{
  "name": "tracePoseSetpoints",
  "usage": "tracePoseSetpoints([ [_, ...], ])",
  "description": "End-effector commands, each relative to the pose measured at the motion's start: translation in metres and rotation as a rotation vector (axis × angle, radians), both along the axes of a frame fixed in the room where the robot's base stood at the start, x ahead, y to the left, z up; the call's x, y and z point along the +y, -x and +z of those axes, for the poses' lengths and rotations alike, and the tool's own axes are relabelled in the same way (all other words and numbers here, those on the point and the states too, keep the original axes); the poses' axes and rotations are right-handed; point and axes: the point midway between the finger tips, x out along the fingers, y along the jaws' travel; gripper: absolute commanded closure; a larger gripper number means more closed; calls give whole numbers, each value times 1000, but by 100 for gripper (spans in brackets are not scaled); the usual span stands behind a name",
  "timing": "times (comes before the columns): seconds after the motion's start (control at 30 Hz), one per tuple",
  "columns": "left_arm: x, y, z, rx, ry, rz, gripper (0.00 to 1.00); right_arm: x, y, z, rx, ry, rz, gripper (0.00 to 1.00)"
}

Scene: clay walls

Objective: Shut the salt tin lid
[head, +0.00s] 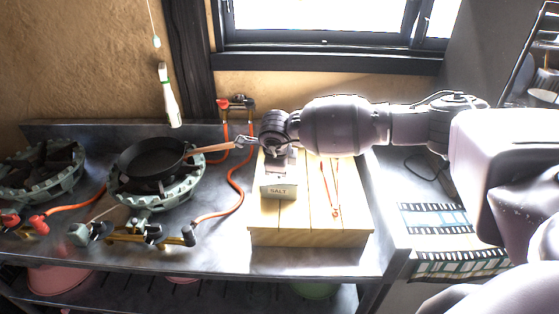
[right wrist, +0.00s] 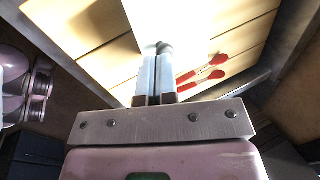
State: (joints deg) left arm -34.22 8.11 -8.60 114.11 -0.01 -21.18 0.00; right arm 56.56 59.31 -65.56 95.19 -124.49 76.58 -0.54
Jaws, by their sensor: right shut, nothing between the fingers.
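The salt tin (head: 278,191) is a small pale box with a dark SALT label on its front, standing on the wooden board (head: 300,238). My right arm reaches in from the right. My right gripper (head: 280,165) points down at the top of the tin and covers most of it, so I cannot tell the lid's position or whether there is contact. In the right wrist view the right gripper (right wrist: 160,48) has its fingers together and empty, with its tips against a bright, washed-out pale surface that I cannot identify clearly. My left gripper is not in view.
Red-tipped utensils (right wrist: 203,75) lie on the board, right of the tin. A black frying pan (head: 155,158) sits on a green burner to the left, its wooden handle pointing toward the tin. An orange hose (head: 238,190) runs between them. A film-strip-patterned cloth (head: 435,218) lies at right.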

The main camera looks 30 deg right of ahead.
Motion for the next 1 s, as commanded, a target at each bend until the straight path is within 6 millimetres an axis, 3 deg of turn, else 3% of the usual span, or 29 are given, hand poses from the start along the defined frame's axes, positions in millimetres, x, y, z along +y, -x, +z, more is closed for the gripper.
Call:
tracePoseSetpoints([
  [0.3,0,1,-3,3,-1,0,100,4,5,-11,1,-1,-1,100],
  [1.0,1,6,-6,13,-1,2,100,5,7,-15,5,-1,0,100],
])
